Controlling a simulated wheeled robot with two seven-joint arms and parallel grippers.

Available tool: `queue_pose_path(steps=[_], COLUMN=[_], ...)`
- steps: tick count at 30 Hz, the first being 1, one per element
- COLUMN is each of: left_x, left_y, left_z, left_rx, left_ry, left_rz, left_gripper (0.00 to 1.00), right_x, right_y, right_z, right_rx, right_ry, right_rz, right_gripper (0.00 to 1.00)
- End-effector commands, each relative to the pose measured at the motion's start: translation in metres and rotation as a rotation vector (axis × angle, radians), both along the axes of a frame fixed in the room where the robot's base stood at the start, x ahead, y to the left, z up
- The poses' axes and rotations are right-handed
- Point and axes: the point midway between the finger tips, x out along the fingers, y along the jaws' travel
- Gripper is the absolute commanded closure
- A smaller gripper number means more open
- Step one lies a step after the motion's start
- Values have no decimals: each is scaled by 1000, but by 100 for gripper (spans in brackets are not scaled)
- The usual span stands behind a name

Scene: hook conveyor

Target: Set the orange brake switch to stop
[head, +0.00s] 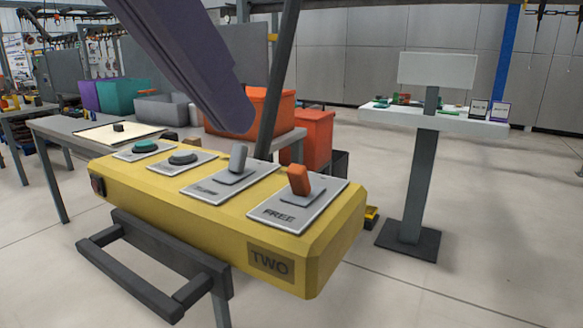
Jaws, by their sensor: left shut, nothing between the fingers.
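The orange brake switch (299,180) stands on a grey plate at the right end of the yellow control box (318,262). The word FREE shows on the plate in front of it, and its lever leans a little to the left. My left gripper (236,122) comes in from the top left as a long purple-grey shape. Its tip hangs above the box, left of and above the orange switch, apart from it. It is shut with nothing in it. My right gripper is out of view.
A grey lever (238,158), a dark button (183,158) and a green button (144,146) sit left of the orange switch. A dark slanted post (281,75) rises behind the box.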

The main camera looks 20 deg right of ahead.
Motion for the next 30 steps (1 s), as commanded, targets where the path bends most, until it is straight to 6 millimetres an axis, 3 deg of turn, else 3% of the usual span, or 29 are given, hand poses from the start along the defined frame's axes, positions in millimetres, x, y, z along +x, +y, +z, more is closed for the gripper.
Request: queue_pose_path(steps=[14,30], left_x=[1,32], left_y=[-4,-45], left_z=[-4,-70], left_rx=[2,1], left_ry=[1,1], left_rz=[-6,-8], left_gripper=[100,100], right_x=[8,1], right_y=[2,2], right_z=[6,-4], right_rx=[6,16], right_ry=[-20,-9], right_rz=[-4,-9], right_gripper=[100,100])
